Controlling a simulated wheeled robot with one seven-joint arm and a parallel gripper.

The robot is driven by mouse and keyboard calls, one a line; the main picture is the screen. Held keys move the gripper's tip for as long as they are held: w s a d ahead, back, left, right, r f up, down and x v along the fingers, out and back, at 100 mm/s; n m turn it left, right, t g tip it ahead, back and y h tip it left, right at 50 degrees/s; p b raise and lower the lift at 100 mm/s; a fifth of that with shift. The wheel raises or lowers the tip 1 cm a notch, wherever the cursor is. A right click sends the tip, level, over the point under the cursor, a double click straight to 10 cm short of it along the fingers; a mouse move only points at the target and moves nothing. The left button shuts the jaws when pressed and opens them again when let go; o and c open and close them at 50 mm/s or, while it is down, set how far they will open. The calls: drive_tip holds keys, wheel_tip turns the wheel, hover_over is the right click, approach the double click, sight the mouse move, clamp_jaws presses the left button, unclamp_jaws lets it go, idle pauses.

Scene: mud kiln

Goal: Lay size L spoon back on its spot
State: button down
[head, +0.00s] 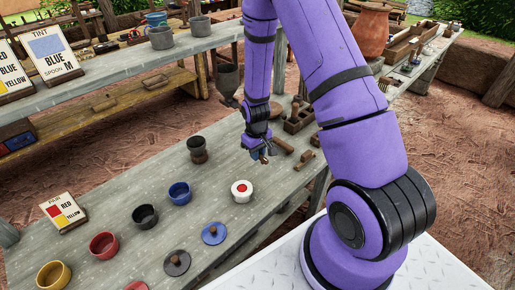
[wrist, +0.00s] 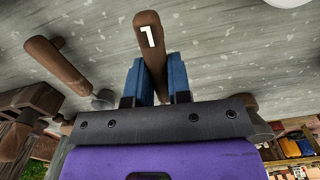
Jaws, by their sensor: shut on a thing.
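My gripper (head: 263,157) is over the right part of the grey workbench (head: 115,235) in the head view. In the wrist view its blue fingers (wrist: 153,80) are shut on a brown wooden handle (wrist: 149,22) with a white mark that looks like a turned L. I take this to be the size L spoon; its bowl end is hidden behind the gripper. A second wooden-handled spoon (wrist: 57,64) lies on the bench beside it, apart from my fingers. I cannot tell whether the held spoon touches the bench.
Other wooden-handled tools (head: 304,160) and a wooden block holder (head: 299,120) are close right of my gripper. A white pot with a red spot (head: 241,190), a blue pot (head: 180,192) and a dark cup (head: 198,155) stand to its left. Bare bench lies between them.

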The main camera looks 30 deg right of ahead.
sight(257, 167)
drive_tip(key=shift+f, duration=2.35)
drive_tip(key=shift+f, duration=0.2)
drive_tip(key=shift+c, duration=2.1)
unclamp_jaws()
drive_tip(key=shift+r, duration=0.1)
drive_tip(key=shift+r, duration=2.95)
